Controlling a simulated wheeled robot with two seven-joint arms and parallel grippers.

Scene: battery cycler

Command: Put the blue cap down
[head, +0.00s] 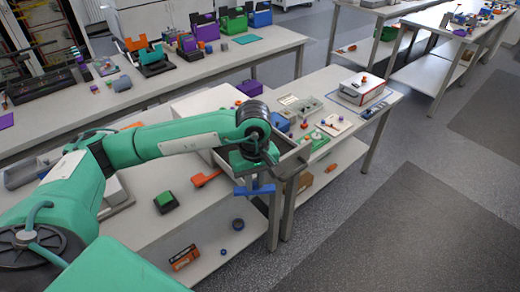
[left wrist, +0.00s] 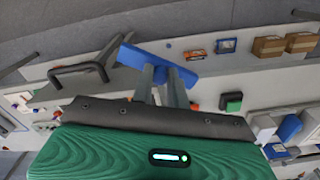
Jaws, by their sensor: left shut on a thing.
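My left gripper (head: 254,178) is shut on the blue cap (head: 262,190), a flat bar-like blue piece. It holds the cap in the air by the front edge of the near table. In the left wrist view the blue cap (left wrist: 140,55) spans the tips of the two grey fingers, tilted, with nothing visibly touching its outer ends. My right gripper is not in either view.
A grey open box (head: 292,162) stands right beside the gripper. A green-and-black block (head: 166,202) and an orange part (head: 206,178) lie on the near table. A lower shelf holds an orange box (head: 184,257). Floor is clear at right.

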